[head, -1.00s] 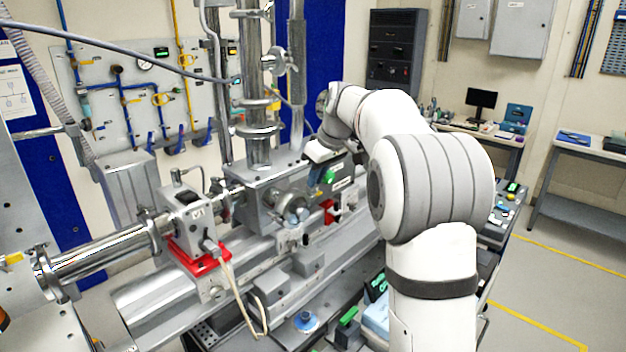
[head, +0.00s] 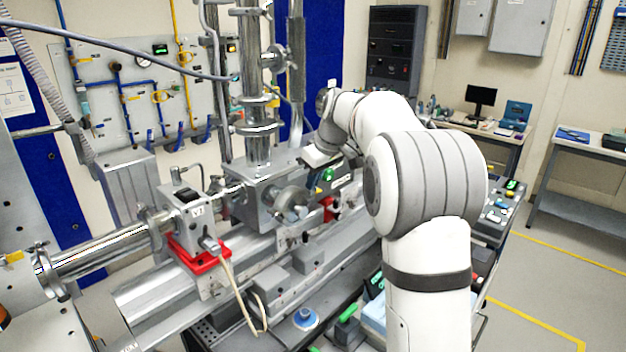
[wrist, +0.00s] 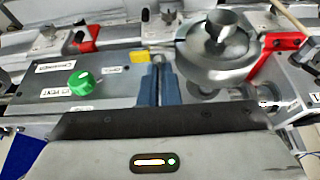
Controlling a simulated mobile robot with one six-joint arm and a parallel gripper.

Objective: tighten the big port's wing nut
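The big port looks to be the round metal flange (head: 290,203) on the front of the steel chamber; the wrist view shows a round flange with a raised central stub (wrist: 222,35) at upper right. My gripper (wrist: 158,68) has two blue fingers close together, pointing at the chamber just left of this flange. A narrow grey strip shows between them; I cannot tell whether it is a held part or background. In the head view my gripper's white body (head: 318,157) is above and right of the flange, its fingertips hardly visible. I cannot make out the wing nut for certain.
A green knob (wrist: 82,83) on a labelled box lies left of my fingers, with a yellow tag (wrist: 140,57) nearby. Red brackets (wrist: 275,50) flank the flange. A valve block (head: 190,215) on a red base stands left of the chamber.

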